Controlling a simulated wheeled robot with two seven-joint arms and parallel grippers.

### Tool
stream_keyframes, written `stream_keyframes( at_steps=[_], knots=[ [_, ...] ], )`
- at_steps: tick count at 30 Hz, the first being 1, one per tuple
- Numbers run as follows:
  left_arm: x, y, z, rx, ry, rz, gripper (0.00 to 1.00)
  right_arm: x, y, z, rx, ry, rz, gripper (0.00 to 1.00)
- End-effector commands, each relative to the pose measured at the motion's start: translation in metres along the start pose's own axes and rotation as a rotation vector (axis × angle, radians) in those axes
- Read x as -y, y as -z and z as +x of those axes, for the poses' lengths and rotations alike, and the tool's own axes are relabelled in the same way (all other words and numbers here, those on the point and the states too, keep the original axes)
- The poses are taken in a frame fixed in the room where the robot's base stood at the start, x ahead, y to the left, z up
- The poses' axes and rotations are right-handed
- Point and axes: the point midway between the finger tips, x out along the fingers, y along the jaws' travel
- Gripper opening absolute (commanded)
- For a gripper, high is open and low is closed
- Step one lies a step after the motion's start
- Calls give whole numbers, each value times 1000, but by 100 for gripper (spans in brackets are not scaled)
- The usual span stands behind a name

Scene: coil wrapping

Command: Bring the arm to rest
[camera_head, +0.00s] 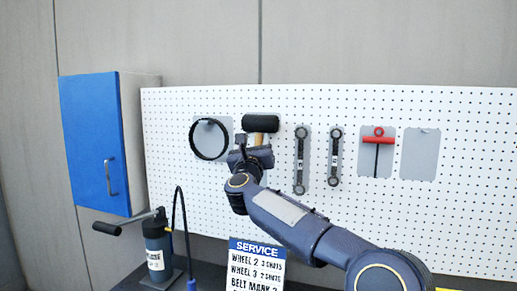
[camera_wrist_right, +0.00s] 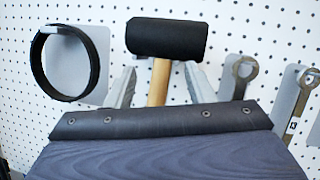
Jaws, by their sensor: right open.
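My right arm (camera_head: 290,215) reaches up from the lower right in the head view, toward the pegboard. My right gripper (camera_head: 250,150) is at the mallet (camera_head: 261,123), which has a black head and a tan wooden handle. In the right wrist view, the open gripper (camera_wrist_right: 160,84) has one grey finger on each side of the handle (camera_wrist_right: 158,88), with gaps visible. The mallet head (camera_wrist_right: 167,37) is just above the fingers. The lower handle is hidden by the gripper body. My left gripper is not in view.
The white pegboard (camera_head: 460,200) carries a black ring (camera_head: 194,143), two wrenches (camera_head: 299,160) (camera_head: 335,157), a red T-handle tool (camera_head: 378,140) and an empty grey plate (camera_head: 420,155). A blue cabinet (camera_head: 92,150), a cranked dark canister (camera_head: 157,250) and a service sign (camera_head: 255,268) are nearby.

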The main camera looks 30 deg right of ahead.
Motion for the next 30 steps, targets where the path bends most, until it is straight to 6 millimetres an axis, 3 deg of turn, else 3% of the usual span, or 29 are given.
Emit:
stream_keyframes(
  at_steps=[3,10,14,17,20,24,30],
  knots=[
    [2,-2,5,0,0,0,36,1,-4,-11,7,2,1,48],
    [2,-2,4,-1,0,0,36,1,-10,-16,15,-10,-16,48],
    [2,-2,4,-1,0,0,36,-9,-27,-38,75,-144,-207,48],
    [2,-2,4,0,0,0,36,-24,-34,-86,175,-357,-533,48],
    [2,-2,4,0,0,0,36,-34,-12,-158,302,-609,-926,48],
    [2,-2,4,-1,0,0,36,-32,42,-251,462,-907,-1327,48],
    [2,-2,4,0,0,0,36,-5,125,-379,712,-1293,-1692,48]
  ],
)
